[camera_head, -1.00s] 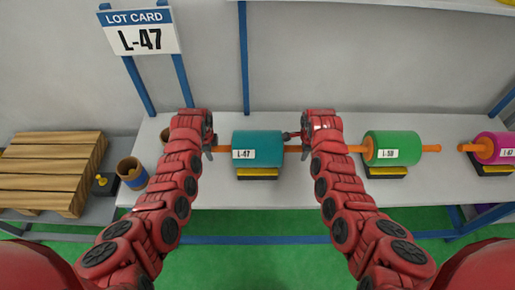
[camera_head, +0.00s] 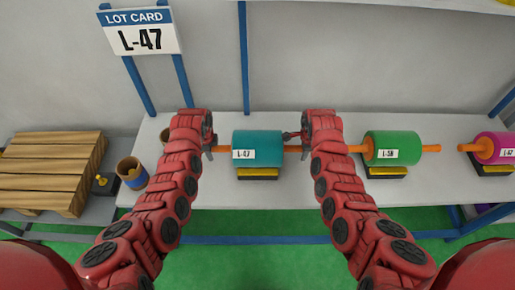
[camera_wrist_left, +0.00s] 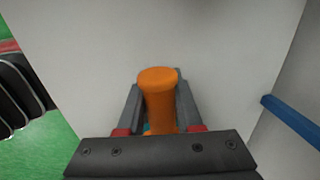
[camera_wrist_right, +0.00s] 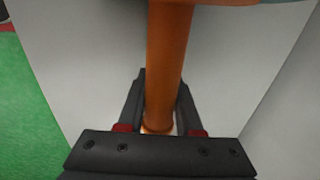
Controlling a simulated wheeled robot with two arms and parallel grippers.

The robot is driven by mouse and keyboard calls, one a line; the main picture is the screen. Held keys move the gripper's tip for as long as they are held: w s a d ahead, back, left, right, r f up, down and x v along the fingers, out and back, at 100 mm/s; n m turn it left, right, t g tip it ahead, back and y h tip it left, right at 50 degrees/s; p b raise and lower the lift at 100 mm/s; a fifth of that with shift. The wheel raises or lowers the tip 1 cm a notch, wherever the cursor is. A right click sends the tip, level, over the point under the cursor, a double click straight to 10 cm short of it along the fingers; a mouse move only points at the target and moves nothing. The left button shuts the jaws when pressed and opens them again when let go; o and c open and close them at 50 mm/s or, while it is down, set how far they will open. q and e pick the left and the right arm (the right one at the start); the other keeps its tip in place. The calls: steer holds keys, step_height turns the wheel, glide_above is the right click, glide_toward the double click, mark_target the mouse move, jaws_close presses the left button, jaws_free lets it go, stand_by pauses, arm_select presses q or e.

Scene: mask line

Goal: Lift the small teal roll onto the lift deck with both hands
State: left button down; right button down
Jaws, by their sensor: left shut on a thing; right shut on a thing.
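The teal roll (camera_head: 258,144), with a white L-47 label, lies level over a black and yellow cradle (camera_head: 257,173) on the grey bench. Any gap between roll and cradle is too small to tell. Orange shaft ends stick out on both sides. My left gripper (camera_head: 212,148) is shut on the left shaft end, which stands between its fingers in the left wrist view (camera_wrist_left: 158,98). My right gripper (camera_head: 302,141) is shut on the right shaft end, also seen in the right wrist view (camera_wrist_right: 166,70).
A wooden pallet (camera_head: 50,170) lies on a grey platform (camera_head: 100,212) at the left. Brown cardboard cores (camera_head: 131,172) stand between it and my left arm. A green roll (camera_head: 391,146) and a magenta roll (camera_head: 497,146) sit to the right. The L-47 lot card (camera_head: 140,32) hangs above.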

arm_select(q)
steer(key=shift+r, duration=0.1)
arm_select(e)
steer(key=shift+r, duration=0.15)
